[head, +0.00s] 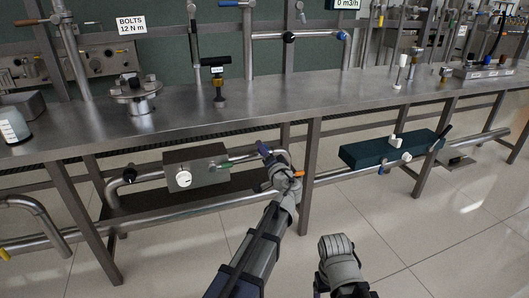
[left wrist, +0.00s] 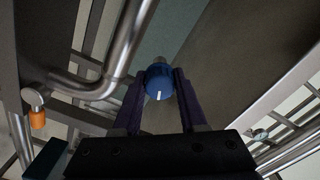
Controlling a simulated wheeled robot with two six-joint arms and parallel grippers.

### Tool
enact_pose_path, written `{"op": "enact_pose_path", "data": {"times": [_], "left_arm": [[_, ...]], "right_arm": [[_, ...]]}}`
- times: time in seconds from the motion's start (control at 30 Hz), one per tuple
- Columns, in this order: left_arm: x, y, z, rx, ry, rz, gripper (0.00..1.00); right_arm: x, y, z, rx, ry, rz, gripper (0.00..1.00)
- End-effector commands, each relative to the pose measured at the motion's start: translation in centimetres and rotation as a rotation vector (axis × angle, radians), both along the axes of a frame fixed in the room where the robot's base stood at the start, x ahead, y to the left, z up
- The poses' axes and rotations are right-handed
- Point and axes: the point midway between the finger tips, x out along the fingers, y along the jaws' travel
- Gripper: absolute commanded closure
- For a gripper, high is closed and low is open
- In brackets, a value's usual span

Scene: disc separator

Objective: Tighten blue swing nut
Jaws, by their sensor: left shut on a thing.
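The blue swing nut (left wrist: 159,82) is a round blue knob with a white mark on its face, at the end of a metal stem in the left wrist view. My left gripper (left wrist: 160,88) is shut on it, with one dark finger on each side. In the head view my left gripper (head: 268,156) is below the bench edge, by the bend of the lower pipe. The nut cannot be made out clearly there.
A grey box with a white dial (head: 184,179) sits on the lower pipe to the left. A dark teal box (head: 365,152) with white knobs is to the right. An orange handle (left wrist: 37,118) is close by. The steel bench (head: 300,96) and its legs are above and around.

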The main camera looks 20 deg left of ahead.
Motion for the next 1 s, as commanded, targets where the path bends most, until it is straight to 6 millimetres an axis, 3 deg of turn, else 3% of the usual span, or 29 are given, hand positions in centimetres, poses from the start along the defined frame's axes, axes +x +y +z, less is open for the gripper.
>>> {"op": "enact_pose_path", "data": {"times": [1.0], "left_arm": [[-0.03,-0.05,-0.16,0.798,0.54,0.0,1.0]], "right_arm": [[0.0,0.0,-0.14,0.0,0.0,0.0,0.24]]}}
